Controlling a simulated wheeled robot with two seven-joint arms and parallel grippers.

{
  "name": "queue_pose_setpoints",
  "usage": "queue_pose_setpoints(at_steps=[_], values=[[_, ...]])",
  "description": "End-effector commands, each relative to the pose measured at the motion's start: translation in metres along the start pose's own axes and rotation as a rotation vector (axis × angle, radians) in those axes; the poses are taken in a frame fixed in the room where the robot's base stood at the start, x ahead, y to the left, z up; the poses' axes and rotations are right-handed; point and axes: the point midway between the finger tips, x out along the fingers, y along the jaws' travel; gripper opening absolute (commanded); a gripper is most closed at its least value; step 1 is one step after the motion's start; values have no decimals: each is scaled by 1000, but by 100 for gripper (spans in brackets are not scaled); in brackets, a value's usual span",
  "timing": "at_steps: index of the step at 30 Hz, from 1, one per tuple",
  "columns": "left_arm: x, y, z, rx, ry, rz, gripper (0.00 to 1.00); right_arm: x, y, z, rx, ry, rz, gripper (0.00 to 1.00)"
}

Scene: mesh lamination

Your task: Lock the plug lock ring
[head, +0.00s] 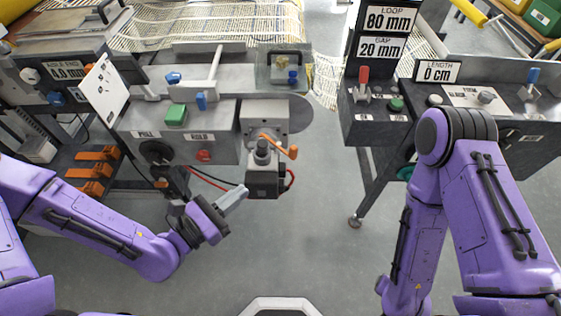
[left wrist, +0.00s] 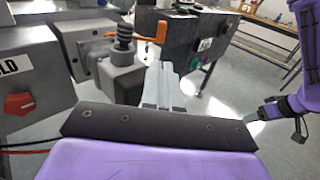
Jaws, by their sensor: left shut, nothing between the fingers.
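A black round fitting (head: 157,152), which looks like the plug lock ring, sits on the front panel of the grey machine (head: 215,150). A dark plug-like body (head: 174,182) hangs just below it, partly hidden by my left wrist; I cannot tell how the ring is turned. My left gripper (head: 241,191) is shut and empty, in front of the machine and to the right of the fitting, apart from it. Its closed fingers also show in the left wrist view (left wrist: 164,86). My right gripper (left wrist: 259,122) shows small at the right of that view; its jaws are unclear.
A motor block with an orange lever (head: 280,145) juts out right of the panel. Red and black cables (head: 207,180) run below the panel. A red knob (head: 204,156) is on it. A control bench (head: 375,125) stands right. The floor between is clear.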

Motion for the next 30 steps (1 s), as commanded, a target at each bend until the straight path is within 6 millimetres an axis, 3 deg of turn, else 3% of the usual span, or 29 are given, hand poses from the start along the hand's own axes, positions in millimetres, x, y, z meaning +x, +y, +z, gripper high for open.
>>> queue_pose_setpoints(at_steps=[10,14,30], values=[[1,-1,6,-30,-24,-9,0,0,0,0,0,0,0,68],[11,-1,6,-28,-22,-11,0,-2,0,-1,0,0,0,68],[120,-3,10,-28,-21,-10,0,-28,3,-12,0,0,0,68]])
